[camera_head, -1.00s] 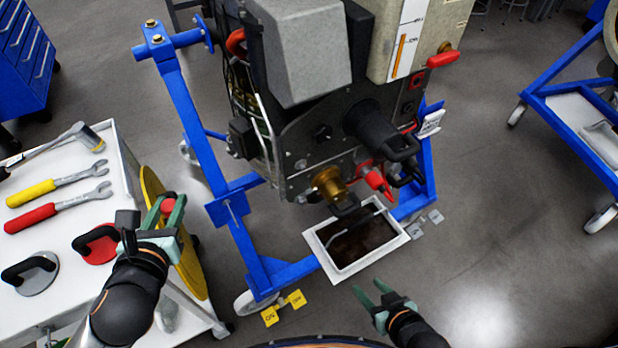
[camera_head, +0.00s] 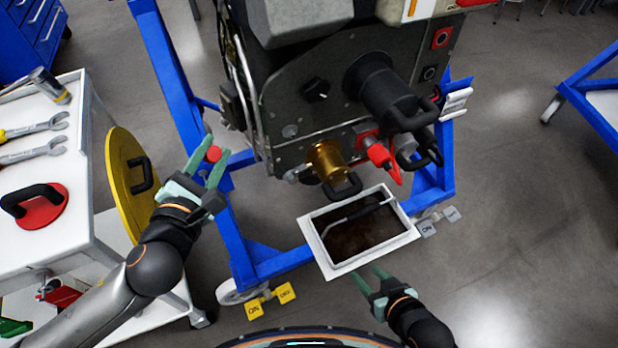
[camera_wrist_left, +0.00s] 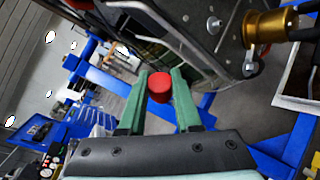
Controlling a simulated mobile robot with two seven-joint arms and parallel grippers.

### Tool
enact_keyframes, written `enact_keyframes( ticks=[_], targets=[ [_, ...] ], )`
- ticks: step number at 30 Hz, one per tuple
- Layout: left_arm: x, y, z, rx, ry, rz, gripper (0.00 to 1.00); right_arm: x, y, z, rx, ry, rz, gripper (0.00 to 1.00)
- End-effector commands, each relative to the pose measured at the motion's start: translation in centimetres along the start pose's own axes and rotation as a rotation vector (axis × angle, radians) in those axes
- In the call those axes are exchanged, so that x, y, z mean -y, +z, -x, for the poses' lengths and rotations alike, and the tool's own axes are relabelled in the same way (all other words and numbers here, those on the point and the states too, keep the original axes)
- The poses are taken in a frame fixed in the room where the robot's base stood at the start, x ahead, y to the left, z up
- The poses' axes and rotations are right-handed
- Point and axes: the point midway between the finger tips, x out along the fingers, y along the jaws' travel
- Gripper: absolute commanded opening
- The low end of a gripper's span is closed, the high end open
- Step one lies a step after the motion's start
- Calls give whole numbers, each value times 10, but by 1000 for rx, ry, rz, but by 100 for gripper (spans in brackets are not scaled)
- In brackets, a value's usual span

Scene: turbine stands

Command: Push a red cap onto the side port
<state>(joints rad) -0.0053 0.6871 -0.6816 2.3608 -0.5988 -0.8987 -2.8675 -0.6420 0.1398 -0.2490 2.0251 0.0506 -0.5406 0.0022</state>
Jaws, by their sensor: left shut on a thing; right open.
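My left gripper (camera_head: 206,163) is shut on a small red cap (camera_head: 214,153), held at its fingertips just left of the turbine's lower left corner. The cap also shows between the green fingers in the left wrist view (camera_wrist_left: 159,87). The turbine (camera_head: 300,110) is a dark grey unit on a blue stand. Its lower face carries a brass fitting (camera_head: 325,160), a red fitting (camera_head: 379,154) and a large black port (camera_head: 385,95). I cannot tell which one is the side port. My right gripper (camera_head: 371,283) is open and empty below the drip tray.
A white-rimmed tray (camera_head: 318,243) with dark liquid lies under the turbine. The blue stand leg (camera_head: 232,228) is close to my left arm. A white cart (camera_head: 84,215) with tools and a yellow disc (camera_head: 122,175) stand at left.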

Motion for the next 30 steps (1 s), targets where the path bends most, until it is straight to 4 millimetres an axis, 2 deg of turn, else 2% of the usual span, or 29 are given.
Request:
enact_keyframes(
  ticks=[1,6,11,21,30],
  targets=[
    [18,8,-11,64,-2,-103,0,1,3,-3,1,-3,3,50],
    [64,39,-36,288,-10,-374,0,0,-3,0,-7,-3,7,50],
    [98,53,-49,437,-8,-503,0,0,-3,0,-8,-2,7,50],
    [136,63,-63,607,16,-631,0,-2,-2,0,-6,1,7,50],
    [154,65,-69,687,31,-676,0,-2,-1,-1,-6,2,7,50]
  ],
)
